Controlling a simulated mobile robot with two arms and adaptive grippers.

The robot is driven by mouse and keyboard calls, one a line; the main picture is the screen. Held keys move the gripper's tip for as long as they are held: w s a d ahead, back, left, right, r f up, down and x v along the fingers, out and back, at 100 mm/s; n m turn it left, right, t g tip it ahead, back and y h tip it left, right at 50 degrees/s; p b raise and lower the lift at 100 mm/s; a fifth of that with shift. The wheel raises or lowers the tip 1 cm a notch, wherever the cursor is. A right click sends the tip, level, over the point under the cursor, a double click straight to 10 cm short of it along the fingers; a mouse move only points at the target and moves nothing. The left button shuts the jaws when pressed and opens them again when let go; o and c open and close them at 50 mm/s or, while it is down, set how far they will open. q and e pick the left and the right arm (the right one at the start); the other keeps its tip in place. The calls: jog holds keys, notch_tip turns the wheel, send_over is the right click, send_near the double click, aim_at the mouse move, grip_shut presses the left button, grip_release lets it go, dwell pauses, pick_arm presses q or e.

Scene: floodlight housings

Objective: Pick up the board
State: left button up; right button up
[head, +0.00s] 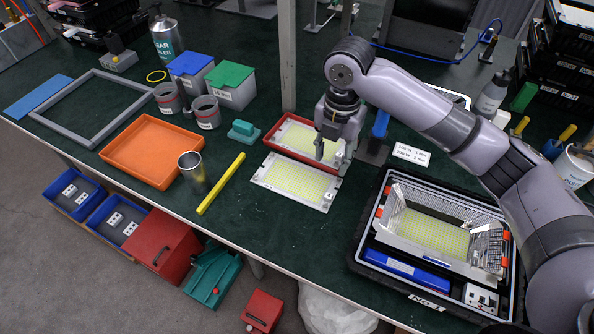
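Two flat white boards with yellow-green LED grids lie at the middle of the table in the head view. The nearer board (296,182) lies flat on the dark green tabletop, just in front of a red tray. The other board (294,136) lies in the red tray (268,134). My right gripper (332,157) points down over the right end of the tray, by the far right corner of the nearer board. Its fingers look apart, with nothing clearly between them. It hides part of the tray and the board in it. My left gripper is not in view.
A black case (364,262) at the right holds a floodlight housing (437,232). A yellow bar (221,183), a metal cup (193,172) and an orange tray (150,152) lie to the left. A white label card (411,154) and a grey post (288,60) stand near the red tray.

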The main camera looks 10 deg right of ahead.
jog(key=p, duration=0.1)
send_over(329, 195)
jog(key=shift+n, duration=0.3)
notch_tip(329, 195, down, 10)
jog(key=shift+f, duration=0.1)
jog(key=shift+f+p, duration=0.55)
jog(key=shift+f, duration=2.4)
grip_shut()
